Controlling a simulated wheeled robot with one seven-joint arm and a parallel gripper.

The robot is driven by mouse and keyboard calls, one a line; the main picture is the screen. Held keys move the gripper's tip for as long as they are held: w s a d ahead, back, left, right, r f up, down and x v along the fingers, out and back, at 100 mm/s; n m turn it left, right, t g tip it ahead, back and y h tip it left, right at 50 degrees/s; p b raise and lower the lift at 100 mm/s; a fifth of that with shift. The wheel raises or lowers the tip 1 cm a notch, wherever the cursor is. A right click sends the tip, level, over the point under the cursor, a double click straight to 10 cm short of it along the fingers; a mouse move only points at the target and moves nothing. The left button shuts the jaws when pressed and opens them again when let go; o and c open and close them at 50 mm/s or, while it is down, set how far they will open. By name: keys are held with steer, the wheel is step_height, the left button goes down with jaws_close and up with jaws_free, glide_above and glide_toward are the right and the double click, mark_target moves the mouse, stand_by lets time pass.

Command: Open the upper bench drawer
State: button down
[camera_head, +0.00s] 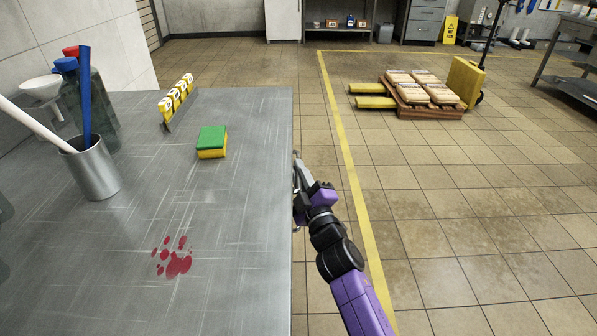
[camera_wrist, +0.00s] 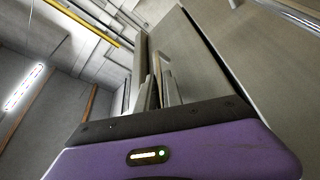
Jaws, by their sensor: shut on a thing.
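The steel bench (camera_head: 225,230) fills the left of the head view, and its drawer fronts are hidden below the top's right edge. My gripper (camera_head: 299,190) is at that right edge, with its tips partly hidden by the bench top. In the wrist view my gripper (camera_wrist: 160,92) is shut on a thin upright bar, which looks like the drawer handle (camera_wrist: 157,68). A grey drawer front (camera_wrist: 190,62) stands just behind the fingers. How far the drawer stands out from the bench cannot be told.
Tiled floor right of the bench is clear up to a pallet with sacks (camera_head: 425,97).

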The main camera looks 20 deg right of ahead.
stand_by(0.3)
steer(key=s+d+p, duration=0.4)
steer(key=d+p, duration=0.2)
steer(key=d, duration=0.7)
steer(key=s+d+p, duration=0.5)
steer(key=d+p, duration=0.1)
steer(key=d, duration=0.8)
steer(key=shift+d, duration=0.2)
steer(key=c, duration=1.8)
jaws_free()
steer(key=shift+o, duration=0.2)
steer(key=shift+s+p, duration=0.1)
steer(key=shift+p, duration=0.2)
